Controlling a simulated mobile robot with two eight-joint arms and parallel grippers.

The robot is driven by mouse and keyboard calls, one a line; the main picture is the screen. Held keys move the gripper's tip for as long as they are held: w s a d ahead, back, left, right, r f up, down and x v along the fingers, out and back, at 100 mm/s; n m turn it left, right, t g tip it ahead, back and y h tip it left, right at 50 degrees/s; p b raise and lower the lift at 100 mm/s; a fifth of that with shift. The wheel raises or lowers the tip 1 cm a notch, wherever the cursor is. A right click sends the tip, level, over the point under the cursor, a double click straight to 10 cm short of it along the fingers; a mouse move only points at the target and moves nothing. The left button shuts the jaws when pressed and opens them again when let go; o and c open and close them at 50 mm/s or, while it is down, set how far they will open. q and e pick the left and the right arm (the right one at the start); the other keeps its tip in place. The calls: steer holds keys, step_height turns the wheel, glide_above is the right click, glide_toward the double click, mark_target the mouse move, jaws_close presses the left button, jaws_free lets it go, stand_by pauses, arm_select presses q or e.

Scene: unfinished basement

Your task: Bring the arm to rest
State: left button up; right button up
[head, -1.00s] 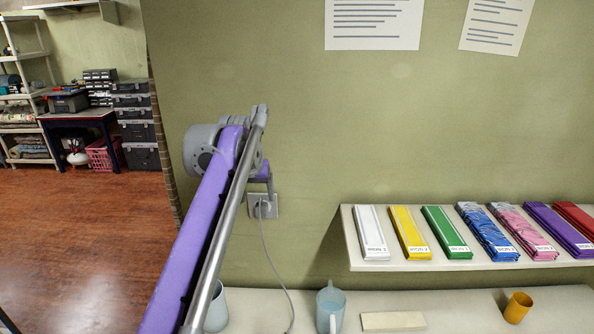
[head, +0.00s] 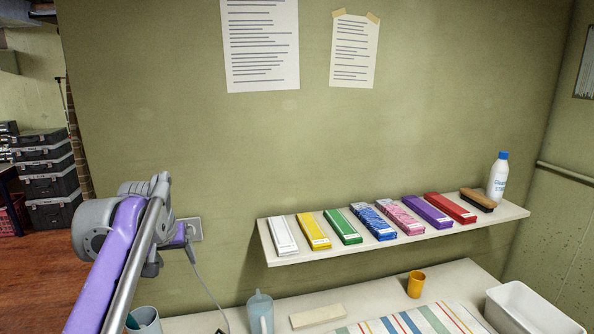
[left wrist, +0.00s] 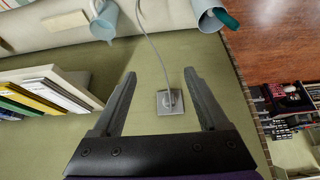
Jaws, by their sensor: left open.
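My left arm comes in from the lower left in the head view, purple and grey, raised in front of the green wall. Its gripper end (head: 180,236) is beside the wall outlet (head: 191,229); the fingers are mostly hidden there behind the arm. In the left wrist view the left gripper (left wrist: 160,75) is open, its two dark fingers apart with nothing held between them. The outlet (left wrist: 170,101) with its plugged cable shows between and beyond the fingers. My right gripper is not in view.
A wall shelf (head: 285,262) carries several coloured packs, a brush (head: 478,200) and a bottle (head: 498,177). Below, a counter (head: 375,291) holds a blue pitcher (head: 260,313), a mug (head: 146,321), an orange cup (head: 416,284), a striped cloth (head: 405,322) and a white tub (head: 530,312).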

arm_select(q)
steer(key=s+d+f+m, duration=0.1)
steer(key=s+d+f, duration=0.2)
steer(key=s+f, duration=0.5)
steer(key=s+d+f+h, duration=0.1)
steer(key=s+d+f, duration=0.2)
steer(key=s+f, duration=0.5)
steer(key=s+d+f+m, duration=0.1)
steer(key=s+d+f, duration=0.2)
steer(key=s+f, duration=0.6)
steer(key=shift+s+d+m, duration=0.15)
steer(key=shift+s+m, duration=0.15)
steer(key=shift+s, duration=0.9)
